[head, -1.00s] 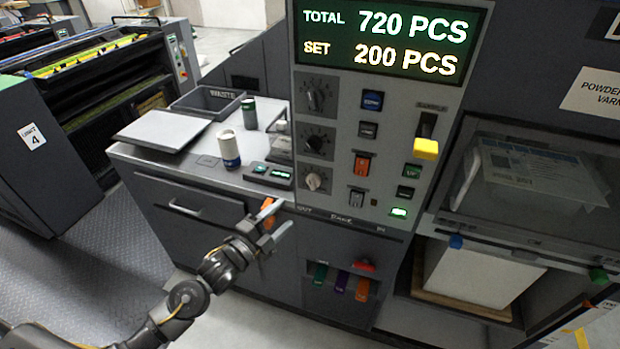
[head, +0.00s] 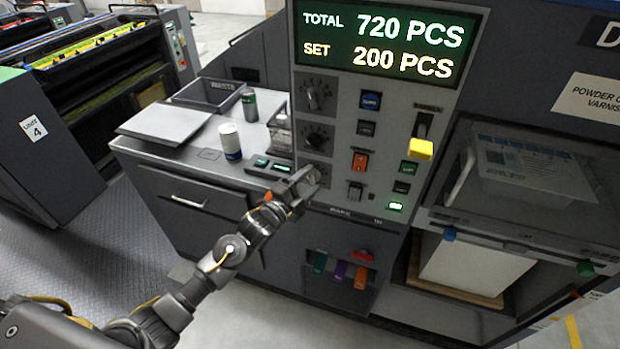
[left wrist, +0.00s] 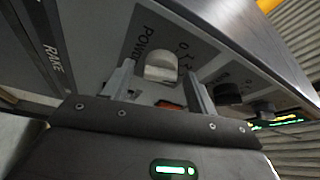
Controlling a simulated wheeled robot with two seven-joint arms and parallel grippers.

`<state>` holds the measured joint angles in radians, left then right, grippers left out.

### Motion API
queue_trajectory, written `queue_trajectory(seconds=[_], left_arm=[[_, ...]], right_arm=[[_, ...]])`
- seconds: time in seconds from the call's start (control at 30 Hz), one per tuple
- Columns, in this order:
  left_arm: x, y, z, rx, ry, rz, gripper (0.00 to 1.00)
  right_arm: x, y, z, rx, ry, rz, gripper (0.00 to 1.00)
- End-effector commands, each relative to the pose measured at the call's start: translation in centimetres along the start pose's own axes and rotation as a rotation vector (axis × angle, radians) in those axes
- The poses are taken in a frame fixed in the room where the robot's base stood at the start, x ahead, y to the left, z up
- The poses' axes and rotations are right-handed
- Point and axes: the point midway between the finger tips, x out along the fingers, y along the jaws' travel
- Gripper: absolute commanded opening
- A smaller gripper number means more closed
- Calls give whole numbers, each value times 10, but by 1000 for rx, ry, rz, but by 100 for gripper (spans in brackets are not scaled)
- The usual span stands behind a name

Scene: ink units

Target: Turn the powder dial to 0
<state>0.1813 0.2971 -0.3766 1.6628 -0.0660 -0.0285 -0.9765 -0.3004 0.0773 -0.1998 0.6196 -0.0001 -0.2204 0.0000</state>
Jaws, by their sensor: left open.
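The powder dial is a pale knob (left wrist: 161,67) on the grey panel, with the partly visible label "POW" and small numbers beside it in the left wrist view. In the head view its place, the lowest of three knobs in a column, is mostly covered by my left gripper (head: 306,184). My left gripper is open, with one finger on each side of the dial in the left wrist view (left wrist: 158,88). The dial lies just beyond the fingertips; I cannot tell whether they touch it. The dial's exact setting is not readable. My right gripper is not in view.
Two black knobs (head: 318,139) (head: 316,96) sit above the dial. A white-and-blue cup (head: 230,142) stands on the counter (head: 190,158) at left.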

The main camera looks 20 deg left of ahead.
Motion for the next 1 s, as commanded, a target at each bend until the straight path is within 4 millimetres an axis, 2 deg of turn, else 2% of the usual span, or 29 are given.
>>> queue_trajectory(seconds=[0.37,0.7,1.0], left_arm=[[5,0,0,0,1,0,56],[5,0,0,0,1,0,13],[5,2,0,-43,1,-17,13]], right_arm=[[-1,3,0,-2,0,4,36],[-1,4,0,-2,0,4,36],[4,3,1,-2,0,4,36]])
